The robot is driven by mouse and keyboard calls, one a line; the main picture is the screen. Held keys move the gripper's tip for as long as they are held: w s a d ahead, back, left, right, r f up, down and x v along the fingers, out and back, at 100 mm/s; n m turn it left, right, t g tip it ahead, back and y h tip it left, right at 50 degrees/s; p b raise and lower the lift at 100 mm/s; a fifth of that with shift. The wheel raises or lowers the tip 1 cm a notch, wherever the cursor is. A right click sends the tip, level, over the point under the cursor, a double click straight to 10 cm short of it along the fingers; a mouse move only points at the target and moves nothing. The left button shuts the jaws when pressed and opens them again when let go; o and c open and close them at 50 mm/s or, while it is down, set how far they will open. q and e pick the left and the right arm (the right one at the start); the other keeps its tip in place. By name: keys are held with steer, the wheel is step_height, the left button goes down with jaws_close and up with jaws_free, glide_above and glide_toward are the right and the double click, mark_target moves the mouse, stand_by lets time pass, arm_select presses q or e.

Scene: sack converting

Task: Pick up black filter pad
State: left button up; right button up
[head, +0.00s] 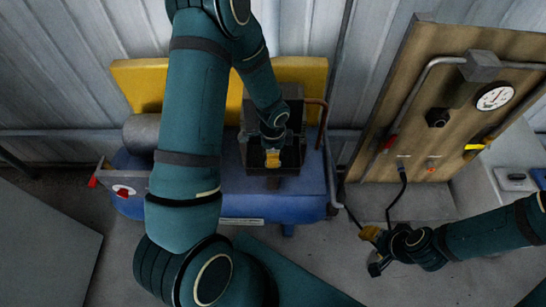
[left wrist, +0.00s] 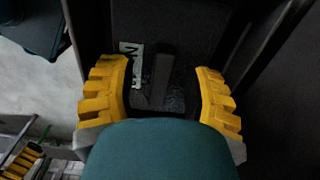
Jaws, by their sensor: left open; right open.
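My left gripper (head: 272,158) reaches down into a black open-topped box (head: 288,105) on the blue tank. In the left wrist view its yellow fingers (left wrist: 162,85) are spread apart within dark walls. A narrow dark grey upright piece (left wrist: 162,72) shows between the fingers; it may be the black filter pad, but I cannot tell, nor whether the fingers touch it. My right gripper (head: 374,252) is open and low at the right, apart from the box.
The blue tank (head: 240,203) carries a yellow guard (head: 141,85) behind and a grey cylinder (head: 140,133) at left. A wooden panel with a gauge (head: 494,97), pipes and a hanging black cable stands at right. A pale bench (head: 495,190) holds small dark items. Floor shows below.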

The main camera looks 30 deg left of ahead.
arm_select(q)
jaws_close()
